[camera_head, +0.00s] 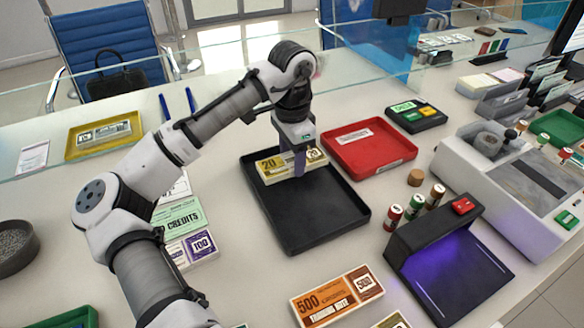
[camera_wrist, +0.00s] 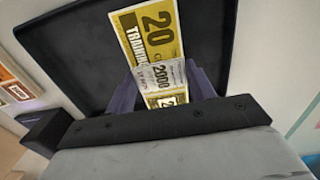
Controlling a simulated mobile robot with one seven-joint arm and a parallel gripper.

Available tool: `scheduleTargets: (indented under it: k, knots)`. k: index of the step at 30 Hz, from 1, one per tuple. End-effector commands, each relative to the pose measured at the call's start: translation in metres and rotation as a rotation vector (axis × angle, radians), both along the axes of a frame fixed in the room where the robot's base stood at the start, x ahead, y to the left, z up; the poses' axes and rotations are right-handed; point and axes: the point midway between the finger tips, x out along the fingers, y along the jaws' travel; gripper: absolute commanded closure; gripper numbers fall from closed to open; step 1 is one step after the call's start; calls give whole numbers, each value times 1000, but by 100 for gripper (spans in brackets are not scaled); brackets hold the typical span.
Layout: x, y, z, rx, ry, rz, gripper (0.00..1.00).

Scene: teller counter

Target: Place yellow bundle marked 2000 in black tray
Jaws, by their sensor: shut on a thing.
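The yellow bundle (camera_head: 270,167) shows a large 20 in the head view. In the wrist view the bundle (camera_wrist: 155,30) has a pale band (camera_wrist: 160,75) marked 2000. My gripper (camera_head: 300,160) points down with its fingers closed around the bundle's middle, one on each side, as the wrist view (camera_wrist: 165,92) also shows. The bundle is over the far end of the black tray (camera_head: 310,215), within its walls. It looks flat and at or very near the tray floor; I cannot tell whether it touches. The rest of the tray is empty.
A red tray (camera_head: 370,147) stands right of the black tray. Left are a green credits bundle (camera_head: 182,222) and a purple 100 bundle (camera_head: 200,246). An orange 500 bundle (camera_head: 335,298) lies in front. A purple-lit device (camera_head: 445,270) and stamps stand at right. A glass screen runs behind.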

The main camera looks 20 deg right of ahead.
Motion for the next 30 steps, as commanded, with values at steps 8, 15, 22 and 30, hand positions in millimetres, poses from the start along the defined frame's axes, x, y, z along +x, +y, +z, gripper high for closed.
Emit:
scheduleTargets:
  k: [8, 15, 22, 30]
  knots:
    - [0, 0, -37, 0, 1, -1, 74]
    - [0, 0, -40, -1, 0, -1, 74]
    - [0, 0, -42, 0, 0, -1, 33]
    - [0, 0, -42, 0, 0, -1, 24]
